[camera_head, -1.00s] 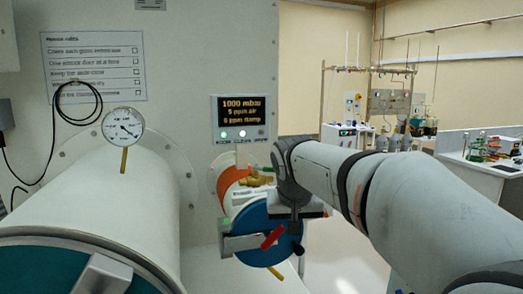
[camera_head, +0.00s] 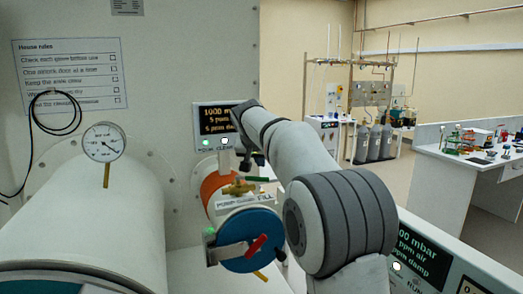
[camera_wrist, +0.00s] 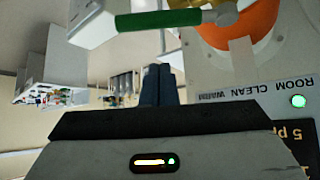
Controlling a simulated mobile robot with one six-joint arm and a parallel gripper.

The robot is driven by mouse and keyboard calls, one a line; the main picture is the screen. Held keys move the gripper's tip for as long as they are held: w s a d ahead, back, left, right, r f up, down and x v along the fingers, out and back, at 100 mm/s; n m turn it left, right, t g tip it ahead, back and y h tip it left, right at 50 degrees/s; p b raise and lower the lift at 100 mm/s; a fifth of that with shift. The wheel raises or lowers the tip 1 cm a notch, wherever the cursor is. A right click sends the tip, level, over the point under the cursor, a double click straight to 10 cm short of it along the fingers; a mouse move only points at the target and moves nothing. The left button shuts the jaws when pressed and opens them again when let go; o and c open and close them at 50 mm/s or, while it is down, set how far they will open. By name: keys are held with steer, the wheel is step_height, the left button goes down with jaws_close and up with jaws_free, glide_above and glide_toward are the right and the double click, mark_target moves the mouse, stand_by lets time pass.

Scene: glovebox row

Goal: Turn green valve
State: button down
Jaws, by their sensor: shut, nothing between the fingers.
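The green valve is a green lever (camera_head: 258,179) on a brass body (camera_head: 238,188), fixed on top of the small orange-banded port at centre. A label with PUMP, CLOSE and FILL sits just below it. In the wrist view the green lever (camera_wrist: 160,20) lies across the top of the picture, pointing left from its pivot. My gripper (camera_head: 257,160) hangs just above the lever in the head view, in front of the display panel. In the wrist view its fingers (camera_wrist: 157,80) are together and empty, with the lever apart beyond their tips.
A blue round door (camera_head: 235,255) with a red handle (camera_head: 256,246) closes the small port below. A pressure gauge (camera_head: 104,142) stands on the large white cylinder at left. The lit display (camera_head: 220,118) is behind my gripper. A bench (camera_head: 470,180) stands far right.

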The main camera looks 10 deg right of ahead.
mark_target(253, 179)
steer(key=s+f, duration=0.2)
steer(key=shift+a+f+p, duration=0.3)
steer(key=shift+a+p, duration=0.05)
steer(key=shift+a, duration=0.05)
steer(key=shift+s, duration=0.1)
steer(key=shift+d, duration=0.35)
steer(key=shift+s+m+b, duration=0.1)
steer(key=shift+m+b, duration=0.2)
